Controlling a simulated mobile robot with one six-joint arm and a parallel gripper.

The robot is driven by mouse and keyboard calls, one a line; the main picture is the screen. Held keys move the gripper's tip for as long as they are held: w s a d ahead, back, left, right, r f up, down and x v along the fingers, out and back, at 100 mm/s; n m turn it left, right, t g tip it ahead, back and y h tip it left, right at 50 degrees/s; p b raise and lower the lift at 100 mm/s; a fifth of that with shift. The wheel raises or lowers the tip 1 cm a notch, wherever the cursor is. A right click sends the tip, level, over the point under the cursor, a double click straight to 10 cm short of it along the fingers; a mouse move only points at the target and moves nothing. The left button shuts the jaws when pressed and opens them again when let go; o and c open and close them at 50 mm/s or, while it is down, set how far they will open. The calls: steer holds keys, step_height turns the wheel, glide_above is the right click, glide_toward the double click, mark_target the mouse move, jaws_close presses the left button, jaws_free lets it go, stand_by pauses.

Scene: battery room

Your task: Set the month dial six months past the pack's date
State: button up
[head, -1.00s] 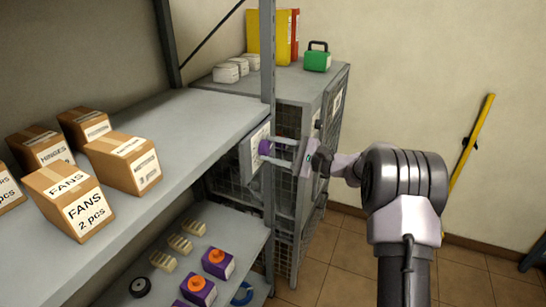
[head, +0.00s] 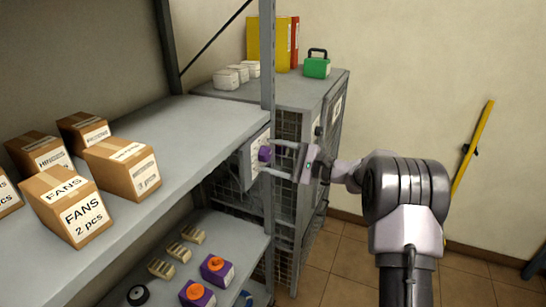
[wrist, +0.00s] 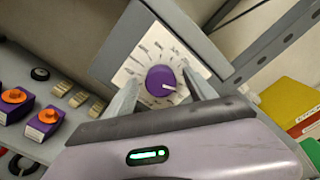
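The month dial is a purple round knob (head: 264,154) on a white plate, on a grey box fixed beside the shelf post. In the wrist view the knob (wrist: 161,80) has a white pointer mark toward the lower right; the month marks around it are too small to read. My gripper (head: 272,157) is open, its fingers pointing at the dial. In the wrist view its two fingers (wrist: 159,80) stand on either side of the knob with gaps. Purple packs with orange tops (head: 216,269) sit on the lower shelf; no date on them is readable.
Cardboard boxes (head: 122,170) stand on the upper shelf. The shelf post (head: 268,60) rises close by the dial. A mesh cabinet (head: 300,95) behind carries binders, a green case (head: 317,66) and white blocks. The floor at right (head: 345,262) is clear.

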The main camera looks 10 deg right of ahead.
steer(key=p+v, duration=0.4)
steer(key=v, duration=1.3)
steer(key=shift+s+d, duration=0.15)
steer(key=s+a+r+n+g+h, duration=0.3)
steer(key=s+a+g, duration=0.1)
steer(key=s+a, duration=0.55)
steer(key=s+a+r+n+g+h, duration=0.35)
steer(key=s+a, duration=0.45)
steer(key=a, duration=0.3)
steer(key=s+d+f+n+t+h, duration=0.2)
steer(key=s+h, duration=0.4)
steer(key=s, duration=0.9)
steer(key=shift+f+n+t, duration=0.15)
steer(key=shift+n+t, duration=0.2)
steer(key=shift+n, duration=0.4)
